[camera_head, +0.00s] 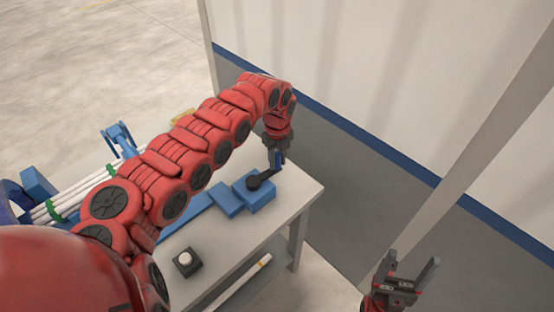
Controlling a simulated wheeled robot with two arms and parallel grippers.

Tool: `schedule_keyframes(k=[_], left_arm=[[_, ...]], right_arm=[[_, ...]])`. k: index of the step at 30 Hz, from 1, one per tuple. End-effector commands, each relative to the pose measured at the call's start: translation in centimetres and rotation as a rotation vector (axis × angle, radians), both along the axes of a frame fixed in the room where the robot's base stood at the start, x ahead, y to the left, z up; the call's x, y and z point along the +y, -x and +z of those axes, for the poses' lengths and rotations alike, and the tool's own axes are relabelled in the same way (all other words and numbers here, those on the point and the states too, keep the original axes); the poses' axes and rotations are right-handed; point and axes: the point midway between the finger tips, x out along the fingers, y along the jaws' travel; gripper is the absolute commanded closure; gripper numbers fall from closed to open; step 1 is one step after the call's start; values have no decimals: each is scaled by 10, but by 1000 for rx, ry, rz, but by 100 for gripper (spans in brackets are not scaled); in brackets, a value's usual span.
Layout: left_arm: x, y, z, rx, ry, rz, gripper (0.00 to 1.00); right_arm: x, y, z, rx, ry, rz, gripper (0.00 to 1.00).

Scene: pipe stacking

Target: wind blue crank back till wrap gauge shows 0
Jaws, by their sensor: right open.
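The blue crank's handle (280,158) stands up at the end of a dark crank arm (262,180), on a blue block (258,194) near the far right end of the table. My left gripper (277,150) reaches down from above and is at the handle. Its fingers are too small and dark to show whether they are closed on it. My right gripper (410,274) is open and empty, off the table at the lower right. I cannot make out a wrap gauge or any reading; my red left arm covers much of the table.
White pipes (75,196) with green bands lie at the left by blue supports (120,137). A black box with a white button (186,260) sits on the table (225,248) near the front. A white pipe (240,284) lies below the table. A pale wall stands behind.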

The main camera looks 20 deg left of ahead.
Motion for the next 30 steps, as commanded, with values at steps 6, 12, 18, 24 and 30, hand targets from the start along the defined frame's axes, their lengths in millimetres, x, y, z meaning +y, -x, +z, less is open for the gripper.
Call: schedule_keyframes(k=[6, 12, 18, 24, 30], left_arm=[[0, 0, 0, 1, -1, -1, 41], [1, 0, 0, 1, -2, 0, 41], [1, -1, 16, -1, -3, 1, 41], [1, -1, 62, -6, -3, -2, 41], [-1, -2, 111, -7, -2, -2, 41]], right_arm=[[0, 0, 0, 0, 0, 0, 25], [0, 0, 0, 0, 0, 0, 25], [0, 0, -6, 0, 0, 0, 25], [0, 0, -20, 0, 0, 0, 25], [0, 0, -31, 0, 0, 0, 25]])
